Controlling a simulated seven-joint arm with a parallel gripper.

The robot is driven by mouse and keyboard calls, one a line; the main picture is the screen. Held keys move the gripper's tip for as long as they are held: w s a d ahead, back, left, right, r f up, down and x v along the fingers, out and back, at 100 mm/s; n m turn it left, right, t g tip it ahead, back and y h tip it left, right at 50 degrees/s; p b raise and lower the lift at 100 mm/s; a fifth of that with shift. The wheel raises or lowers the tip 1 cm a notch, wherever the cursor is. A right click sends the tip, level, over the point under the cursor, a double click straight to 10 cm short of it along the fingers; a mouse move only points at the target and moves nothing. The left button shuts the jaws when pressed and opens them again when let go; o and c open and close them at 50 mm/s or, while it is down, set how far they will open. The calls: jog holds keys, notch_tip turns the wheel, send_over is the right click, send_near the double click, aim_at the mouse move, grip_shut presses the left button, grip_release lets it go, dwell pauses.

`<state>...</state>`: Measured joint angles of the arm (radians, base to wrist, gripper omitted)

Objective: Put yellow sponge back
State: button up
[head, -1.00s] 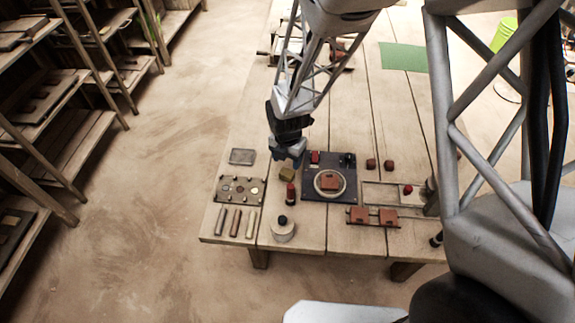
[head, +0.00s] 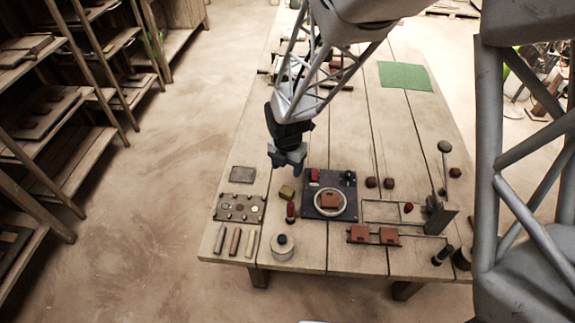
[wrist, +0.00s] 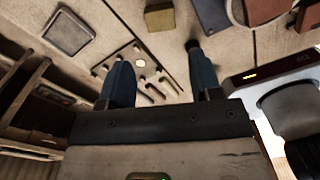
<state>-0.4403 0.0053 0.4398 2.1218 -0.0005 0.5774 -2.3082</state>
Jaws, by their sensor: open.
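The yellow sponge (head: 287,192) is a small mustard block on the wooden table, left of the dark press plate (head: 312,206) and just behind a small red-bodied item (head: 291,212). It also shows in the wrist view, at the top middle (wrist: 159,17). My gripper (head: 287,170) is open and empty. It hangs above the table behind the sponge in the head view, apart from it. In the wrist view its two blue fingers (wrist: 159,72) are spread wide, with the sponge beyond their tips. A shallow grey tray (head: 242,174) lies to the left, empty.
A board with small round discs (head: 239,208) and several sticks (head: 234,242) lie at front left. A round pot (head: 282,247) stands at the front edge. A round base with a red-brown tile (head: 330,201) sits on the press plate. A lever post (head: 440,215) rises at right.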

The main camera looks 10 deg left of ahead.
dwell(0.4)
jog(key=s+d+r+m+t, duration=0.1)
jog(key=s+d+r+m, duration=0.2)
jog(key=d+r+m, duration=0.45)
jog(key=s+d+r+m, duration=0.3)
jog(key=d+r+m, duration=0.35)
jog(key=r, duration=0.25)
jog(key=s+d+r+m, duration=0.5)
jog(key=s+m, duration=0.3)
jog(key=s+d+r+m+t, duration=0.1)
jog(key=s+d+r+m, duration=0.4)
jog(key=s+m, duration=0.3)
jog(key=shift+d+r+m+t, duration=0.15)
jog(key=shift+d+m+t, duration=0.2)
jog(key=shift+m, duration=0.45)
jog(key=shift+s, duration=0.1)
